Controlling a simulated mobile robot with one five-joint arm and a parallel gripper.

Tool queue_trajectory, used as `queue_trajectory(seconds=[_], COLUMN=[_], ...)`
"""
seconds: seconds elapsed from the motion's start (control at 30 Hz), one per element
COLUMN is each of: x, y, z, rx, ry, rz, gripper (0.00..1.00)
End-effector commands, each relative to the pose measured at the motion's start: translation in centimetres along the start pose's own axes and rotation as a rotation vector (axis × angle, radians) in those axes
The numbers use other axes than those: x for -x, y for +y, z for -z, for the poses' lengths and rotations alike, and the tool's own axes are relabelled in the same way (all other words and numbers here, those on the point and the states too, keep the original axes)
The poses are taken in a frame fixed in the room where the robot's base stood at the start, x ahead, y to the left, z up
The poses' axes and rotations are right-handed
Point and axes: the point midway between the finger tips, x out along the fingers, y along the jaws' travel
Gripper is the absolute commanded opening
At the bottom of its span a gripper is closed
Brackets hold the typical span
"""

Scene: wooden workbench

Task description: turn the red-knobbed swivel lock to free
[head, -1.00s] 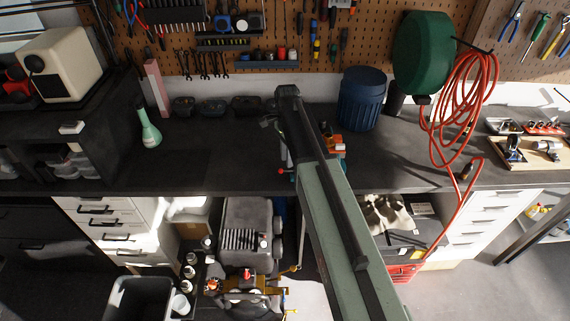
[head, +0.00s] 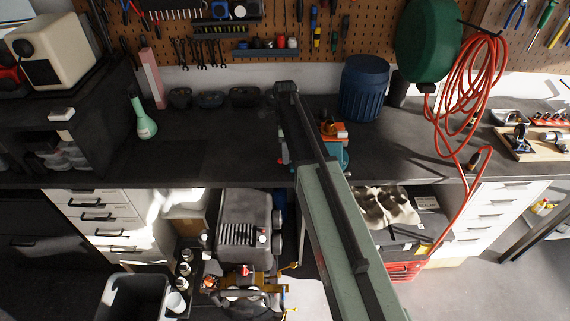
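A small red knob (head: 280,161) shows just left of my arm, near the front edge of the workbench (head: 200,160). The rest of its lock is hidden behind my arm or too small to make out, so I cannot tell which way it is turned. A teal body with an orange part (head: 335,153) shows just right of my arm. I cannot tell whether the knob belongs to it. My arm reaches over the bench from the lower right. My gripper (head: 281,118) is at its dark far end, above the bench beyond the knob; its fingers cannot be made out.
A blue ribbed bin (head: 364,90) stands behind the teal body. An orange cord (head: 470,90) hangs at right. The bench left of my arm is mostly clear. Drawers and a grey machine (head: 243,230) are below.

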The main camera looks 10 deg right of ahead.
Motion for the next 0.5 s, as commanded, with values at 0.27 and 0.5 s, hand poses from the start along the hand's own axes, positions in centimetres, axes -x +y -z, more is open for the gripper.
queue_trajectory(seconds=[0.27, 0.5], x=[-0.84, -0.83], y=[0.03, 0.04], z=[-0.05, -0.17], rx=[0.001, 0.002], ry=[0.000, 0.000], rz=[0.000, 0.000], gripper=[0.31, 0.00])
